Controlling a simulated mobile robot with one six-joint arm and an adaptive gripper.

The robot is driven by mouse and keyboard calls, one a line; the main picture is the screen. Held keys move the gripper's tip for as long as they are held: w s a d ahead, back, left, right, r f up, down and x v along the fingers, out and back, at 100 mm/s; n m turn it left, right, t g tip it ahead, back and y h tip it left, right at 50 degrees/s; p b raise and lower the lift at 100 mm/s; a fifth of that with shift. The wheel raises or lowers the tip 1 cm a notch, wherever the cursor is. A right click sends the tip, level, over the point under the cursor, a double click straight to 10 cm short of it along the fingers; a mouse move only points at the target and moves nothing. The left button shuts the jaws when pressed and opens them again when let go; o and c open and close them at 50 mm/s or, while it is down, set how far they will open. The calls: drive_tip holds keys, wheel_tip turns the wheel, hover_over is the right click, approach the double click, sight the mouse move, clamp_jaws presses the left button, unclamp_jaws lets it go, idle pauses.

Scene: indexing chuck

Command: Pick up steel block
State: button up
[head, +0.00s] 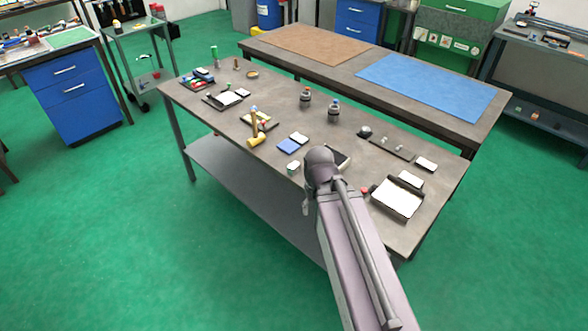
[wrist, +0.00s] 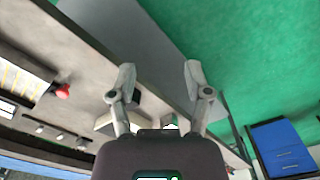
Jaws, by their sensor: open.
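My gripper (wrist: 158,76) is open in the wrist view, with two grey fingers spread apart and nothing held between their tips. In the head view my own arm covers most of it, above the table's front edge. I cannot tell for sure which thing is the steel block. A small pale block (head: 293,168) stands near the front edge, just left of my arm. A flat pale piece (head: 299,138) lies behind a blue square (head: 288,146). In the wrist view, dark and pale shapes behind the fingers are partly hidden by the gripper.
The grey table (head: 280,112) also holds a yellow-headed mallet (head: 256,141), a dark tray with a white sheet (head: 397,198), a red knob (head: 364,190) and two upright fittings. A dark open box (head: 343,158) is partly behind my arm. A bench with a blue mat (head: 425,87) stands behind.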

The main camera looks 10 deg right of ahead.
drive_tip(key=shift+w+a+f+b, duration=0.1)
drive_tip(key=shift+w+f+b, duration=0.2)
drive_tip(key=shift+w+f, duration=0.05)
drive_tip(key=m+t+h+b, duration=0.9)
drive_tip(key=m+h+b, duration=0.15)
drive_tip(key=b, duration=0.55)
approach(292, 166)
drive_tip(key=shift+s+a+r, duration=0.15)
drive_tip(key=shift+a+r, duration=0.25)
drive_tip(key=shift+a, duration=0.05)
drive_tip(key=shift+g, duration=0.3)
drive_tip(key=b+x, duration=0.3)
drive_tip(key=x, duration=0.5)
drive_tip(key=shift+a+f, duration=0.1)
drive_tip(key=shift+d, duration=0.3)
